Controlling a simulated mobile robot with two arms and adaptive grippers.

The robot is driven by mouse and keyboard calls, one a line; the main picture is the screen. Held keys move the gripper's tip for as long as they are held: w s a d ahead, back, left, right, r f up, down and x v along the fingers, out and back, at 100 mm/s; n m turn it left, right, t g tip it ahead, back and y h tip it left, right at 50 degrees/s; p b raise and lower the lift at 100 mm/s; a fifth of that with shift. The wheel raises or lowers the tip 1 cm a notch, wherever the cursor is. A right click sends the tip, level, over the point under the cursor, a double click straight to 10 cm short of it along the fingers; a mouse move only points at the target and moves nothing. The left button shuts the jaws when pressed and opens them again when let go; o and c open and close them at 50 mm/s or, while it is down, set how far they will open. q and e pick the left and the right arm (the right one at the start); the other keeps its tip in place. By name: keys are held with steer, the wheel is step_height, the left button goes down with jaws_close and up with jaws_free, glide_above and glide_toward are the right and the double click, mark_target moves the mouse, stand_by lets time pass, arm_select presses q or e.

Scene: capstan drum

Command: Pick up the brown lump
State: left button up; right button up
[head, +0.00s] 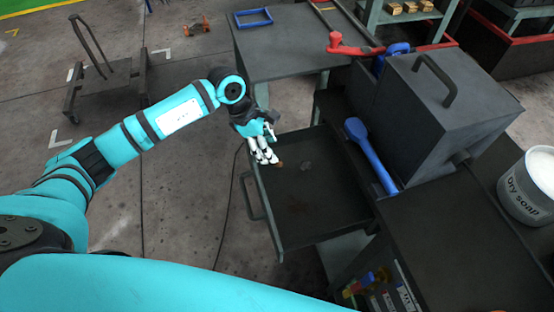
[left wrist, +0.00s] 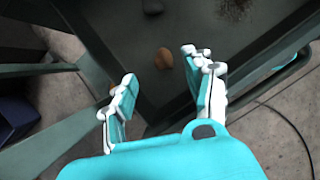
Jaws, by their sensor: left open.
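The brown lump (left wrist: 163,58) lies on the floor of a dark open drawer, near its edge. It shows in the left wrist view between and just beyond my fingertips. In the head view the lump (head: 280,164) is a small brown spot right beside my fingers. My left gripper (head: 267,158) is over the drawer's far left corner, pointing down. In the left wrist view my left gripper (left wrist: 159,67) has its fingers spread apart with nothing between them. My right gripper is out of view.
The drawer (head: 335,215) also holds a grey lump (head: 305,167) and a dark smear. A dark box with a handle (head: 440,100) and a dry soap tub (head: 530,188) stand at right.

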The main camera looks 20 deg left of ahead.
arm_select(q)
steer(key=p+x, duration=0.1)
steer(key=x, duration=0.3)
steer(key=shift+s+d+f+p, duration=0.2)
steer(key=shift+d+p, duration=0.05)
steer(key=shift+p, duration=0.15)
steer(key=shift+f, duration=0.2)
steer(key=c, duration=0.8)
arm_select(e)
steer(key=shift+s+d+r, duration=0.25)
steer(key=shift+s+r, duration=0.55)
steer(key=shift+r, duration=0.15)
